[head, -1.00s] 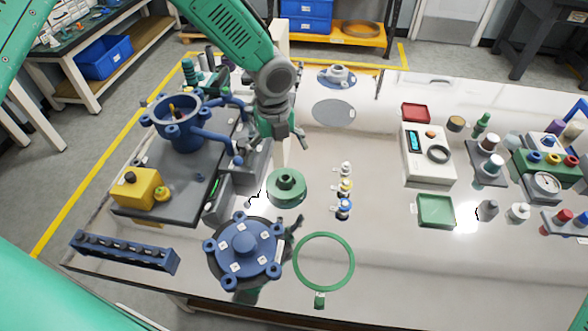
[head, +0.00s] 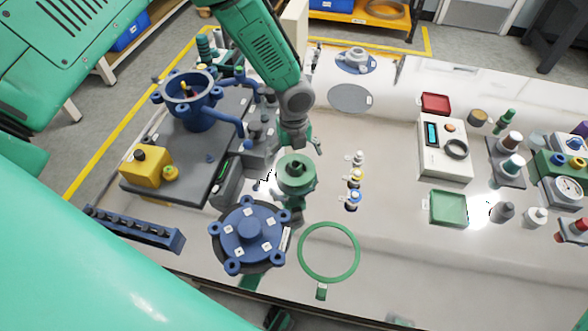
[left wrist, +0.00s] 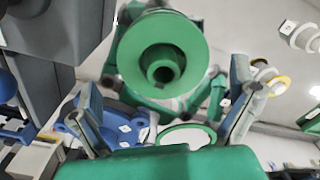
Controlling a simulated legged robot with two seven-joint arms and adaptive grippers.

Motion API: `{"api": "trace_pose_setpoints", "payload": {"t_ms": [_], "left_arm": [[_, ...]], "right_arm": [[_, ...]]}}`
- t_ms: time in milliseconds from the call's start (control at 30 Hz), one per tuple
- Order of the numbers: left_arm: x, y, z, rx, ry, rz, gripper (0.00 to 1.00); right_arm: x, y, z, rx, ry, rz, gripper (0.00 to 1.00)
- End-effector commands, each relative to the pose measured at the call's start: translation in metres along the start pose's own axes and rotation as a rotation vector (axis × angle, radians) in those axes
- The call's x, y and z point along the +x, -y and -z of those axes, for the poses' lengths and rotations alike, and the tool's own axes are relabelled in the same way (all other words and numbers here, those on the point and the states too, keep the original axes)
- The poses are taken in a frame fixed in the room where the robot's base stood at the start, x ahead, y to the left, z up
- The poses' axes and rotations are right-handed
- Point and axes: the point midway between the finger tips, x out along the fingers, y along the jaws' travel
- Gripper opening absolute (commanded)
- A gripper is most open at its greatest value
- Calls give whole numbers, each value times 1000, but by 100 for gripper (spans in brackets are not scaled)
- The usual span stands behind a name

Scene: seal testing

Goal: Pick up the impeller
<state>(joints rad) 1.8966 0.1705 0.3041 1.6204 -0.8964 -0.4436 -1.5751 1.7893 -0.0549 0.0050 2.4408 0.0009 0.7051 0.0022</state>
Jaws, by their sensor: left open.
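The impeller (head: 297,182), a green disc with a raised round hub, sits on the glossy white table beside the grey block at the left. My left gripper (head: 299,148) is open, just above and behind it, pointing down. In the left wrist view the impeller (left wrist: 164,52) faces the camera with its hub hole showing, ahead of and between the two spread fingers (left wrist: 164,80). No grip on it shows. Green and grey shapes behind it look like reflections of my arm in the tabletop. My right gripper is not in view.
A blue flanged cover (head: 250,235) lies close in front of the impeller, with a green ring (head: 357,252) to its right. Small fittings (head: 353,180) stand right of the impeller. A blue pump housing (head: 190,110) stands on the left base.

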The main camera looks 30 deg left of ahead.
Motion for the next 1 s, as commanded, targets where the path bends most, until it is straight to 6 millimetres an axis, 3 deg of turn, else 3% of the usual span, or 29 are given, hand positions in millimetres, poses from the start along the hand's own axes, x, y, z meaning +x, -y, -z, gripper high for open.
{"api": "trace_pose_setpoints", "payload": {"t_ms": [200,500,667,700,1000], "left_arm": [[30,0,2,0,1,-3,100],[35,-2,1,-1,0,0,100],[35,-2,0,-1,-1,1,44],[35,-2,0,-1,-1,1,39],[31,-1,0,-1,0,1,39]], "right_arm": [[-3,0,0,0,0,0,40],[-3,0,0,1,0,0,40],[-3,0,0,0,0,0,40],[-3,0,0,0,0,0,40],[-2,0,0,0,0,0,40]]}}
